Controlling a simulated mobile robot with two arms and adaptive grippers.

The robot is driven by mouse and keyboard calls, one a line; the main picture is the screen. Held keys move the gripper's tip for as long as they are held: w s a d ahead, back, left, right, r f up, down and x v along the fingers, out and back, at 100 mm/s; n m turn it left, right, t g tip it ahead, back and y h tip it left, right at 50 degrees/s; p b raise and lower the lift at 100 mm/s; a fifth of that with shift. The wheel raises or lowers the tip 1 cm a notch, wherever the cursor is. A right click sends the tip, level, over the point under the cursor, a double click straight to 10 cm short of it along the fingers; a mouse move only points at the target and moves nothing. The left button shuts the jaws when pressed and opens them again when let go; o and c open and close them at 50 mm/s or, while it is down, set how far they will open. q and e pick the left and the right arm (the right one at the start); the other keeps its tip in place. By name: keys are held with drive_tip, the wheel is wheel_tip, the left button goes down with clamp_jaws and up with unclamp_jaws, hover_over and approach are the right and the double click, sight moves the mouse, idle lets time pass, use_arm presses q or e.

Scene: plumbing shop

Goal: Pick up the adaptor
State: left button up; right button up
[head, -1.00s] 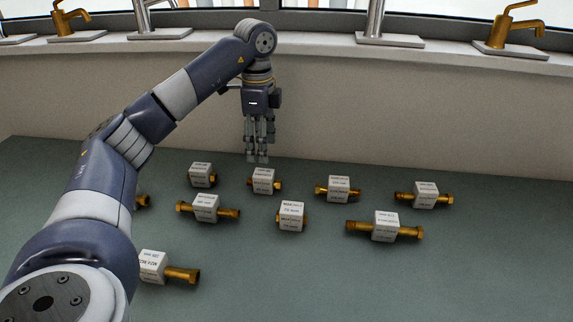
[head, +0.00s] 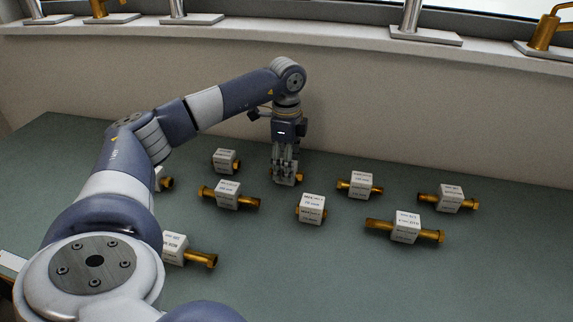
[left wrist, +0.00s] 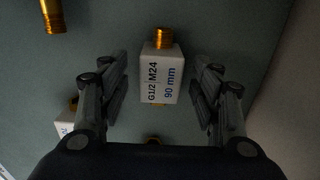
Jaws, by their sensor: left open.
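Several adaptors, each a white labelled block with brass ends, stand on the green table. My left gripper (head: 285,176) is lowered over the adaptor (head: 298,177) in the back row, whose block is mostly hidden behind the fingers in the head view. In the left wrist view this adaptor (left wrist: 160,77) lies between the two open fingers (left wrist: 160,95), with a gap on each side. Its label reads "G1/2 M24 90 mm", and a brass end points up in the picture. I see no contact. My right gripper is not in view.
Nearby adaptors stand to the left (head: 225,161), front left (head: 229,195), front (head: 311,208) and right (head: 360,185) of the gripper. The wall (head: 400,120) rises close behind the back row. The front of the green table (head: 400,285) is clear.

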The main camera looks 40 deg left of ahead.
use_arm(q)
drive_tip(key=shift+f, duration=0.45)
drive_tip(key=shift+w, duration=0.1)
drive_tip(key=shift+c, duration=0.5)
drive_tip(key=c, duration=1.1)
drive_tip(key=shift+r, duration=0.1)
